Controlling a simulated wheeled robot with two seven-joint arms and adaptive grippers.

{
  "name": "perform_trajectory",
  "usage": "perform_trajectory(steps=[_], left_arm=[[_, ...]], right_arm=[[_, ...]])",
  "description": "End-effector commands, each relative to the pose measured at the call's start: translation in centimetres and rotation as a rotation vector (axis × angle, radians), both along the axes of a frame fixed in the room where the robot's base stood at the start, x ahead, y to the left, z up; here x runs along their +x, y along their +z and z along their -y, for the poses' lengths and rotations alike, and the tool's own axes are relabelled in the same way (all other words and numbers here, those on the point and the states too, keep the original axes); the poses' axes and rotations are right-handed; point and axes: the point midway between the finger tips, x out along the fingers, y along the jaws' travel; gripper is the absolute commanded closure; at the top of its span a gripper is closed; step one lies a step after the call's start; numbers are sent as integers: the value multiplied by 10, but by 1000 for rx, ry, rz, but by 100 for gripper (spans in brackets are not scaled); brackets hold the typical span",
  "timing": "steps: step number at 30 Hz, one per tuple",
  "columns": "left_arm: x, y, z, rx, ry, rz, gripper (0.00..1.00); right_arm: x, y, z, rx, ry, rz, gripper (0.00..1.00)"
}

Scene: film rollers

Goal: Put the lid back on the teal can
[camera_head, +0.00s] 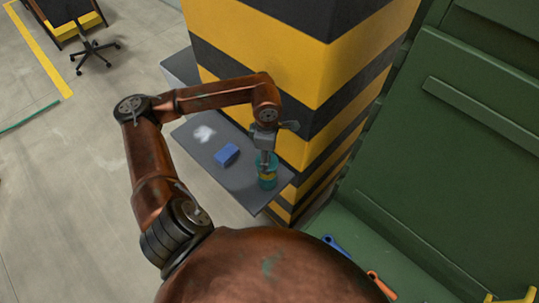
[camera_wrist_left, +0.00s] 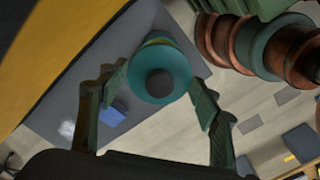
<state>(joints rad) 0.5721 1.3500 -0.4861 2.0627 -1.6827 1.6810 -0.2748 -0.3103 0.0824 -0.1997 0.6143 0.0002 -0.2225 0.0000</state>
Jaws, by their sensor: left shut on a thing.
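The teal can (camera_head: 267,180), with a yellow band, stands upright near the front corner of the grey shelf (camera_head: 240,186). My left gripper (camera_head: 265,160) is directly above it, pointing down. In the left wrist view, my left gripper (camera_wrist_left: 158,92) has its fingers on either side of a round teal lid (camera_wrist_left: 147,92) with a dark centre and is shut on it. A sliver of the can (camera_wrist_left: 160,40) shows behind the lid's edge. The lid covers the can's top from this view; I cannot tell whether it is seated. My right gripper is not in view.
A blue block (camera_head: 227,155) and a white patch (camera_head: 204,133) lie on the shelf left of the can. A yellow-and-black striped pillar (camera_head: 300,60) rises close behind. A green bin (camera_head: 460,150) with tools stands to the right.

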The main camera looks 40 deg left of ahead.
Motion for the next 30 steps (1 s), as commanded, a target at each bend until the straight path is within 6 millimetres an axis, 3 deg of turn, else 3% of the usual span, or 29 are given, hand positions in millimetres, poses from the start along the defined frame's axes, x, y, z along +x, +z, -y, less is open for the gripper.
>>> perform_trajectory(steps=[4, 12, 18, 30], left_arm=[[-1, -13, 0, 0, 0, -1, 65], [0, -39, 1, -1, -4, -1, 65], [1, -55, 1, 0, -5, 0, 65], [1, -57, 2, -1, -6, 1, 65]], right_arm=[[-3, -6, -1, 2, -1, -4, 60], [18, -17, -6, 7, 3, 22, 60], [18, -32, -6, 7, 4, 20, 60], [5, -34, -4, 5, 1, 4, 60]])
